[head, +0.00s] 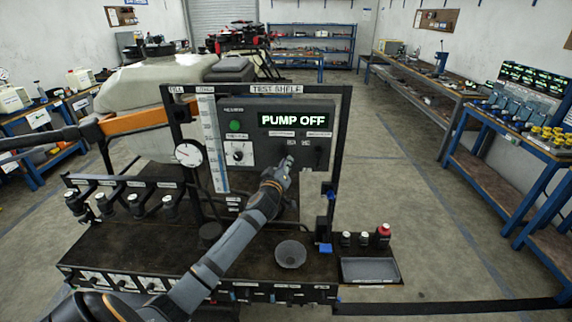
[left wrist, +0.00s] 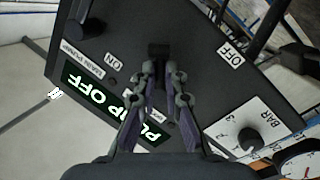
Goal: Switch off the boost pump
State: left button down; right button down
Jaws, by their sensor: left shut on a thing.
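The dark control panel (head: 262,125) on the test rig has a display (head: 295,120) reading "PUMP OFF". My left gripper (head: 287,164) is at the panel's lower part, below the display. In the left wrist view, its fingers (left wrist: 160,72) are close together at a small black switch (left wrist: 158,49) and shut on it. The switch sits between an ON label (left wrist: 114,60) and an OFF label (left wrist: 231,54); the fingers partly hide it. The display also shows upside down in the left wrist view (left wrist: 84,88). My right gripper is not in view.
A pressure knob (head: 238,153) and a green light (head: 235,126) are left of my gripper on the panel. A round gauge (head: 188,153) stands further left. A grey bowl (head: 290,254) and a tray (head: 369,270) with small bottles are below. Floor is clear at right.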

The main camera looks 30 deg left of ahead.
pick_arm(q)
jog(key=m+p, duration=0.2)
jog(key=a+m+g+p, duration=0.1)
jog(key=m+p, duration=0.1)
jog(key=s+m+g+p, duration=0.1)
jog(key=m+p, duration=0.1)
jog(key=m, duration=0.1)
jog(key=shift+a+f, duration=0.15)
jog(key=shift+a, duration=0.15)
dwell(0.5)
jog(key=c, duration=1.4)
grip_release()
